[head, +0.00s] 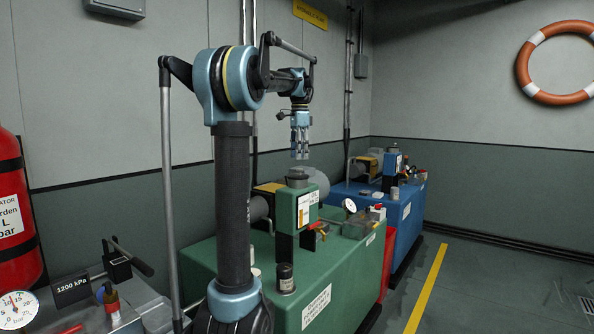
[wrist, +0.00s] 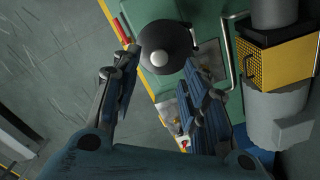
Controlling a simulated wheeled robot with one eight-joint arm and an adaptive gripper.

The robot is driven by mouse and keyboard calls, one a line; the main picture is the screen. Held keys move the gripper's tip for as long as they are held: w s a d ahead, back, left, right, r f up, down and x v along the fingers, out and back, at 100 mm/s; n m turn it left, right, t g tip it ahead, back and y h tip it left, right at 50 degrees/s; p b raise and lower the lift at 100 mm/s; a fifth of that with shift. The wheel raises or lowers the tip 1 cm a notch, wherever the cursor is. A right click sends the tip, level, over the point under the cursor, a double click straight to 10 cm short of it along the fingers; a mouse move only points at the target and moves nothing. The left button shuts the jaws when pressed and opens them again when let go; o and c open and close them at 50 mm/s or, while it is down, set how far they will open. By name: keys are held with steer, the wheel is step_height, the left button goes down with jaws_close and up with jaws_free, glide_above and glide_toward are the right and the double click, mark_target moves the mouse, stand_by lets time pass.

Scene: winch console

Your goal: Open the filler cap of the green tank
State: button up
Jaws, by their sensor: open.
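The green tank (head: 335,283) stands in the middle of the head view. A green block rises from its top with a dark grey round cap (head: 297,175) on it. My gripper (head: 300,155) hangs fingers-down above this block, apparently apart from the cap. In the wrist view, my gripper (wrist: 160,72) is open, one finger on each side, with nothing held. A dark round dome (wrist: 165,45), which looks like the same cap, shows beyond the fingertips, between them and toward the top. A small dark labelled cylinder (head: 286,279) stands at the tank's near end.
A yellow mesh guard (wrist: 278,62) and a grey motor lie to the right in the wrist view. A pressure gauge (head: 349,206) and red-topped fittings stand on the tank's right part. A blue tank (head: 395,211) stands behind. Open floor with a yellow line (head: 427,289) lies right.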

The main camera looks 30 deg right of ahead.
mark_target(299, 169)
steer(key=shift+f, duration=3.1)
steer(key=shift+c, duration=0.6)
jaws_close()
